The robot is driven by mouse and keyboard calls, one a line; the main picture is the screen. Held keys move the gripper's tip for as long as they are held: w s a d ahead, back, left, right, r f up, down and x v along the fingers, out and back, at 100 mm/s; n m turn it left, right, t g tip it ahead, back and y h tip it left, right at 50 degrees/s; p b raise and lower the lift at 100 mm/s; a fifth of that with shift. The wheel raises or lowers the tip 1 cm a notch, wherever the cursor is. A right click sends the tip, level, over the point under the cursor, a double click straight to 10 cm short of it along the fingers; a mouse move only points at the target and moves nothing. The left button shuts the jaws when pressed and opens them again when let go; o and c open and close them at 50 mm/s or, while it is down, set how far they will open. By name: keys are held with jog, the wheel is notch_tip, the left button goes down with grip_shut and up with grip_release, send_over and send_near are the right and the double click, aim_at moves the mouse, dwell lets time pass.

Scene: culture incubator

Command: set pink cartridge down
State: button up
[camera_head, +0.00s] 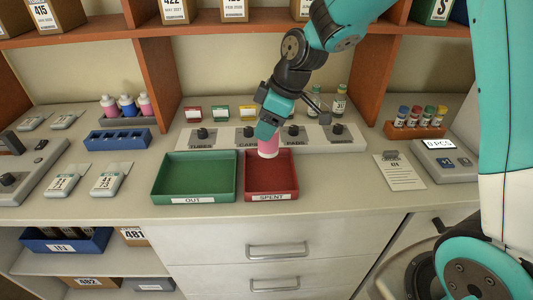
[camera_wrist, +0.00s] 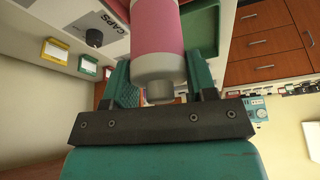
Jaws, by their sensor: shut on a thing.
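My gripper (camera_head: 268,130) is shut on the pink cartridge (camera_head: 268,146) and holds it upright over the red SPENT tray (camera_head: 283,194). The cartridge's white lower end shows near the tray's back edge; I cannot tell whether it touches the tray. In the wrist view, the pink cartridge (camera_wrist: 158,30) with its pale grey end sits between the teal fingers of my gripper (camera_wrist: 160,85). The SPENT tray looks empty in the part I see. The green OUT tray (camera_head: 194,198) stands left of it and is empty.
A row of labelled stations with black knobs (camera_head: 249,131) runs behind the trays. A blue rack (camera_head: 118,139) stands at left, with pink and blue bottles (camera_head: 127,104) behind it. A rack of small vials (camera_head: 415,131) and a scale (camera_head: 446,160) are at right.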

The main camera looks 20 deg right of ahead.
aim_at(267, 152)
notch_tip(267, 152, down, 8)
jog(key=shift+f, duration=0.2)
jog(key=shift+f, duration=0.1)
jog(key=o, duration=1)
jog(key=shift+c, duration=0.2)
jog(key=v, duration=1.2)
jog(key=s+a+r+m, duration=0.1)
jog(key=s+a+r, duration=0.1)
jog(key=s, duration=0.5)
jog(key=s+a+r+m+g, duration=0.1)
jog(key=s+a+r+m, duration=0.1)
jog(key=s, duration=0.6)
jog(key=s+a+r+m+g, duration=0.1)
jog(key=s+a+r, duration=0.1)
jog(key=s+a, duration=0.2)
jog(key=s, duration=0.3)
jog(key=shift+s+m, duration=0.3)
jog(key=shift+m, duration=0.1)
jog(key=shift+a, duration=0.15)
